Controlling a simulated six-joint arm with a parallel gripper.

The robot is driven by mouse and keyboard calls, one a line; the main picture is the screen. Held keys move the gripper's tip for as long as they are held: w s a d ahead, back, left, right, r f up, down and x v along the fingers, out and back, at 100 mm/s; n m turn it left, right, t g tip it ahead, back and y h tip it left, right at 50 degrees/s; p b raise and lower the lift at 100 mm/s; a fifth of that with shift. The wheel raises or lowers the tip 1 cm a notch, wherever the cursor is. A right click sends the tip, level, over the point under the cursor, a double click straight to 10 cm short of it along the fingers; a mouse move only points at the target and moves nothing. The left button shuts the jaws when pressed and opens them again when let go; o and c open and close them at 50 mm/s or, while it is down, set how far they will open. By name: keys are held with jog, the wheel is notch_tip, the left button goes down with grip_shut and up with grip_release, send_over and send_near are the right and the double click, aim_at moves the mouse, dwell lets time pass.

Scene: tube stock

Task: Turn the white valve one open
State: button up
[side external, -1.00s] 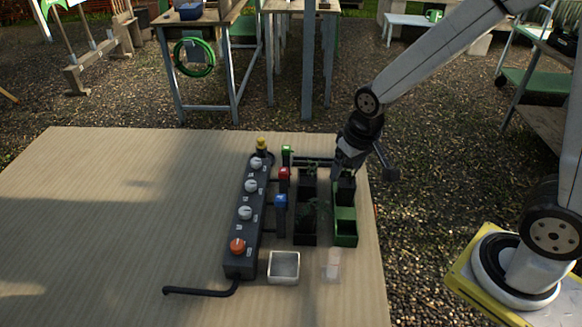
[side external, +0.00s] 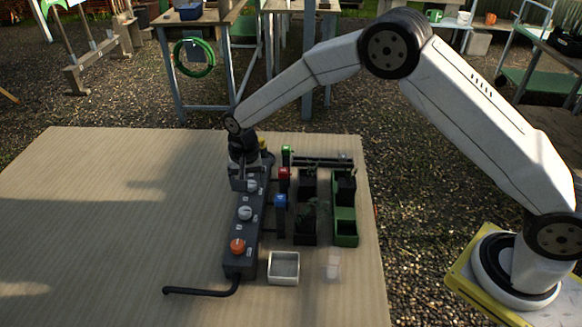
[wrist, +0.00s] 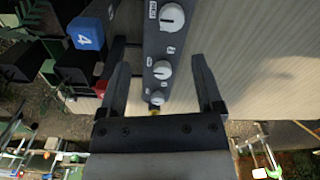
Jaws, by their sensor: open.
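A dark valve block (side external: 238,262) with a row of knobs stands on the table. Its nearest knob is orange (side external: 237,246). White knobs follow behind it: one (side external: 245,213) in the middle and another (side external: 251,185) close to my gripper (side external: 243,186). The wrist view shows three white knobs (wrist: 172,16), (wrist: 162,70), (wrist: 157,98); the farthest is hidden in the side view. I cannot read which is valve one. My gripper, also in the wrist view (wrist: 161,63), is open and empty, its fingers on either side of the block; I cannot tell whether they touch it.
Right of the block are red (side external: 284,173), blue (side external: 280,201) and green (side external: 287,151) tagged parts, dark pots (side external: 305,240) and a green tray (side external: 346,240). A metal bin (side external: 284,281) and a clear container (side external: 332,267) stand in front. The table's left is free.

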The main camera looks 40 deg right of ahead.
aim_at(245, 210)
jog(key=shift+w+a+f+m, duration=0.3)
jog(key=shift+w+a+f, duration=0.1)
jog(key=shift+a+f, duration=0.4)
jog(key=shift+f, duration=3.8)
grip_shut()
